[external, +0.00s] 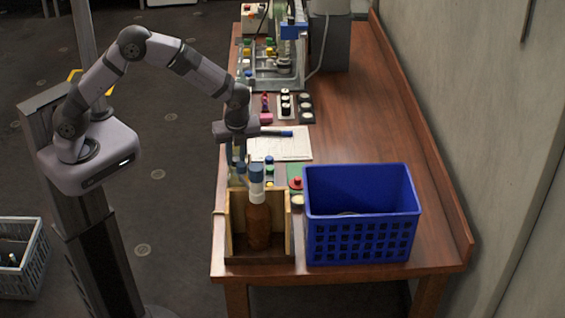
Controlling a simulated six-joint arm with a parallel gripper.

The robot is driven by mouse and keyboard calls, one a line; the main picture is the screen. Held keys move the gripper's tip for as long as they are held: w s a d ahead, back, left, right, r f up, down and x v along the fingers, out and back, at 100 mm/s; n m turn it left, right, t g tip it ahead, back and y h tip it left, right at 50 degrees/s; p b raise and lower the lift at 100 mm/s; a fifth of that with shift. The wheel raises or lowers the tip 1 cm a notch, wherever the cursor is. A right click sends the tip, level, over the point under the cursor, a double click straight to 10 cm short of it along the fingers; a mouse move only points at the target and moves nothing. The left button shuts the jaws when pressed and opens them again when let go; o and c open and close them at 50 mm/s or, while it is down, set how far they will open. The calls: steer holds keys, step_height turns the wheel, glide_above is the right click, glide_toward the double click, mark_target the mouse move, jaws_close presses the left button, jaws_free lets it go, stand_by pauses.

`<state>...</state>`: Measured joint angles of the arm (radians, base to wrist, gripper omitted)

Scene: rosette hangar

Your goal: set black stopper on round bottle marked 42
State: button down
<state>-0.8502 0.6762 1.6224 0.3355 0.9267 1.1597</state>
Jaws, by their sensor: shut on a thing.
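My gripper (238,148) points down over the table's left edge, just behind the wooden box. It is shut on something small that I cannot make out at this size. I cannot tell whether that is the black stopper. In the open wooden box (275,257) stands a brown bottle (257,225) with a white neck and blue top. Behind it, below my gripper, are slimmer items with blue tops (240,169), partly hidden. No number 42 is legible, so I cannot tell which bottle is the marked one.
A blue basket (360,240) stands to the right of the box. Behind them lie small coloured pieces, a white sheet (290,146) with a blue pen-like item, and trays of small round parts (286,104). A metal apparatus (278,65) stands farther back. The table's right side (385,110) is clear.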

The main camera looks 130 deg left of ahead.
steer(key=shift+f, duration=0.3)
stand_by(0.5)
stand_by(1.1)
steer(key=c, duration=1)
jaws_free()
steer(key=shift+c, duration=0.2)
steer(key=shift+r+p, duration=0.1)
steer(key=shift+p, duration=0.25)
steer(key=shift+r+p, duration=3.25)
steer(key=shift+r, duration=0.45)
